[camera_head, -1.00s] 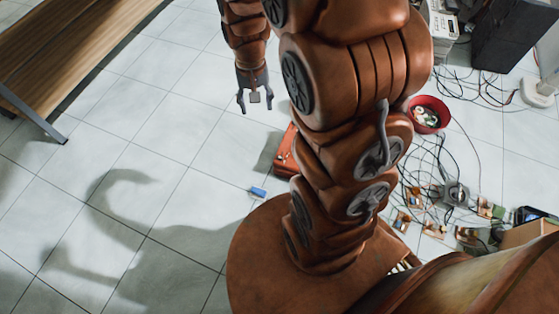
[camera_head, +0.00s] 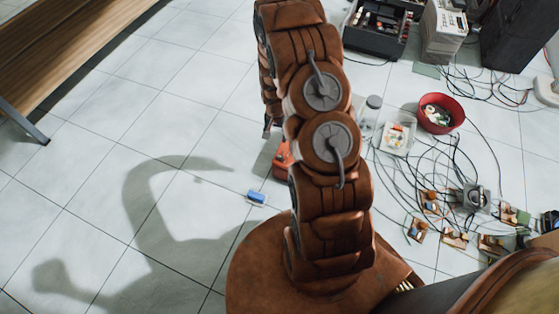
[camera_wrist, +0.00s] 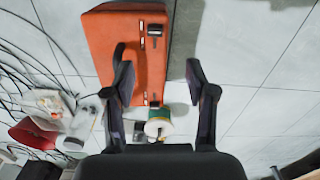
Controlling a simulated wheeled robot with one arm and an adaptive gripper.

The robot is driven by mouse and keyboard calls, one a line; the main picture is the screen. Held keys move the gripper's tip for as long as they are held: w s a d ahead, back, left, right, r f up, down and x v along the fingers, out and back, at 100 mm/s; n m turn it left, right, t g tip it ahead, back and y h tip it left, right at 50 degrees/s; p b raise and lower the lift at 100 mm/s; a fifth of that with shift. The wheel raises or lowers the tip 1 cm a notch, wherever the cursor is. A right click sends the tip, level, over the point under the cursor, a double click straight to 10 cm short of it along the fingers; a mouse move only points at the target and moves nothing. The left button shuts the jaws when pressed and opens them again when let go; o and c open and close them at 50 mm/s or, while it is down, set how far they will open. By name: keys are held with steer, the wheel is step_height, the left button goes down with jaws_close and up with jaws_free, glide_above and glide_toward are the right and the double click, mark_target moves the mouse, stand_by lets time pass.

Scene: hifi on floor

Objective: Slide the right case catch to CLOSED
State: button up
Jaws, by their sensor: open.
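The orange-red case (camera_wrist: 122,25) lies on the tiled floor in the upper left of the wrist view. In the head view a part of the case (camera_head: 281,160) shows left of my arm, which hides the rest. A dark catch with a pale part (camera_wrist: 154,30) sits near the case's right edge in the wrist view. Small dark and white details lie lower along that edge; I cannot read a catch's position. My gripper (camera_wrist: 157,68) is open and empty, its left finger overlapping the case in view and its right finger over floor. Contact is not visible.
A green and white round object (camera_wrist: 158,122) is below the case. A blue object (camera_head: 257,197) lies on the floor. Cables, small boards, a red bowl (camera_head: 441,128) and a clear tray (camera_head: 397,137) crowd the right. Floor at left is clear up to a wooden bench (camera_head: 60,45).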

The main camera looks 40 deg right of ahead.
steer(key=b, duration=0.2)
glide_above(280, 156)
steer(key=shift+m, duration=0.4)
step_height(280, 156, down, 7)
steer(key=shift+f, duration=0.1)
steer(key=shift+f+b, duration=0.75)
steer(key=shift+f, duration=3.05)
steer(key=shift+c, duration=0.2)
jaws_close()
